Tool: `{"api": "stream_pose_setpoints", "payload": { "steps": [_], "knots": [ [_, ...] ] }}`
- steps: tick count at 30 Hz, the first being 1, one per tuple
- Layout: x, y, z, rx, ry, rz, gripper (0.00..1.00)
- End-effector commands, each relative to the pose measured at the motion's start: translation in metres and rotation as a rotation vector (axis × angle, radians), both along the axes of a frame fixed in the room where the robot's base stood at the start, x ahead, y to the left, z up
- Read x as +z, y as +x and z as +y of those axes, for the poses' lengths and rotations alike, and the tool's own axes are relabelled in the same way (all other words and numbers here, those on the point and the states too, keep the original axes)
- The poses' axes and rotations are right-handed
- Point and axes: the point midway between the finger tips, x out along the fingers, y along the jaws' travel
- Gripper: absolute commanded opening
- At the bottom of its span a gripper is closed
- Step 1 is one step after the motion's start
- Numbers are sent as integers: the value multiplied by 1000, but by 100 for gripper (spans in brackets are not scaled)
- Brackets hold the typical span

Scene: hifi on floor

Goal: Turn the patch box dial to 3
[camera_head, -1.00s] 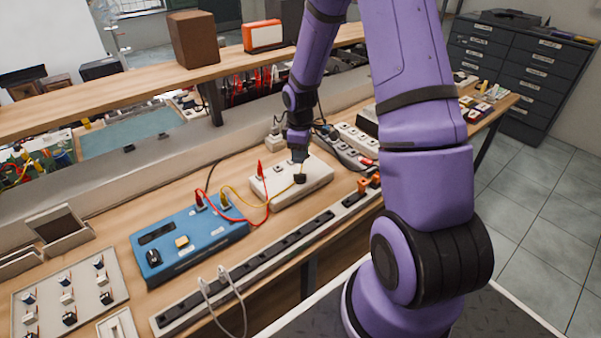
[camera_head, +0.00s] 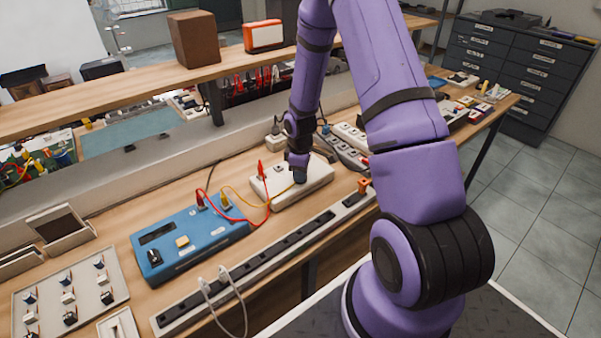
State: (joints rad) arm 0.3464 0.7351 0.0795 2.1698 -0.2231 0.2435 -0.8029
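The patch box is a white box (camera_head: 318,174) lying on the bench in the middle of the view. A red plug and a yellow lead go into it from a blue box (camera_head: 187,240) with a display, to its left. My gripper (camera_head: 299,175) points down at the white box's top, near its middle. The dark round dial seen there earlier is now hidden behind my gripper. The dial's setting cannot be read. The fingers are too small and hidden to tell whether they are open or touching the dial.
A long power strip (camera_head: 262,260) runs along the bench's front edge. A tray of switches (camera_head: 45,305) lies at the lower left. A wooden shelf (camera_head: 130,95) runs behind the bench. More strips and boxes (camera_head: 350,137) lie to the right, beside my arm.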

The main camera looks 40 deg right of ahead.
Motion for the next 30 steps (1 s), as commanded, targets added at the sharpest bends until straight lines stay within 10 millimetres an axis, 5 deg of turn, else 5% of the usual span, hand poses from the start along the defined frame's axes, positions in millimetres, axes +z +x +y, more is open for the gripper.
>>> {"api": "stream_pose_setpoints", "payload": {
  "steps": [3, 17, 30],
  "knots": [
    [0, 0, 0, 0, 0, 0, 0],
    [0, 0, 0, -78, 0, 0, 0],
    [0, 0, 0, -440, 0, 0, 0]
  ]
}}
